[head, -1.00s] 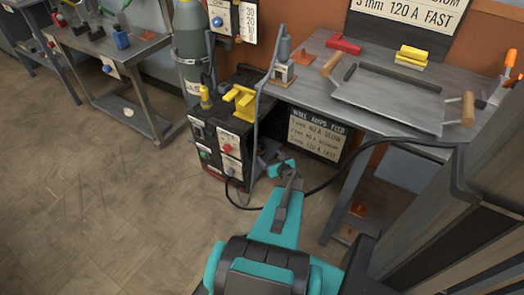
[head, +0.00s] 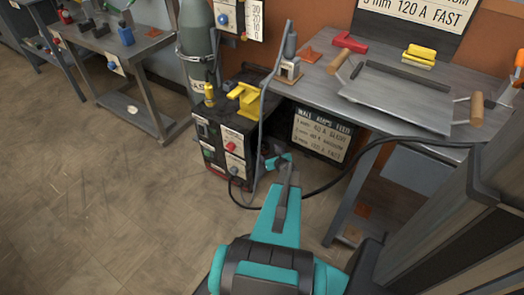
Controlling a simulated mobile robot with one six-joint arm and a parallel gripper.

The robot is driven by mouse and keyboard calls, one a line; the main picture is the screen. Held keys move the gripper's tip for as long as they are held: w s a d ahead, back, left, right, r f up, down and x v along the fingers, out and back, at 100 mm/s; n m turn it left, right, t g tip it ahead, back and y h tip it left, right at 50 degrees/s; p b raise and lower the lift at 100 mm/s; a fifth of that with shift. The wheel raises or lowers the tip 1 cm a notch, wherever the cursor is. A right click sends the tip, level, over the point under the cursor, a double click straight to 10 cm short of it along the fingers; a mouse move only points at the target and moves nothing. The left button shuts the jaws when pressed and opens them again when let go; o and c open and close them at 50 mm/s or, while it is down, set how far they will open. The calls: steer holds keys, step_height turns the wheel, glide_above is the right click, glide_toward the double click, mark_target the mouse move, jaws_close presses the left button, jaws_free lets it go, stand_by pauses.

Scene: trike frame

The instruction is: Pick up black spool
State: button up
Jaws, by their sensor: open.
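I cannot make out a black spool anywhere in the head view. My gripper (head: 278,163) is at the end of my teal arm, low in front of the black welding machine's right side. It is small in the picture, and its jaws are open. I see nothing held between them.
The welding machine (head: 222,148) stands on the floor with a yellow bracket (head: 246,98) on top and a cable beside it. A grey workbench (head: 335,92) carries a metal tray (head: 400,97) at right. A metal cart (head: 125,45) stands at left. The left floor is clear.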

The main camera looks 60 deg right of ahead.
mark_target(264, 147)
steer(key=shift+x, duration=1.05)
steer(key=b+x, duration=0.1)
steer(key=x, duration=0.2)
steer(key=shift+d+f+b, duration=0.2)
steer(key=shift+f+b, duration=0.15)
steer(key=shift+b, duration=0.05)
steer(key=shift+x, duration=0.85)
steer(key=shift+w+r, duration=0.15)
steer(key=c, duration=1.4)
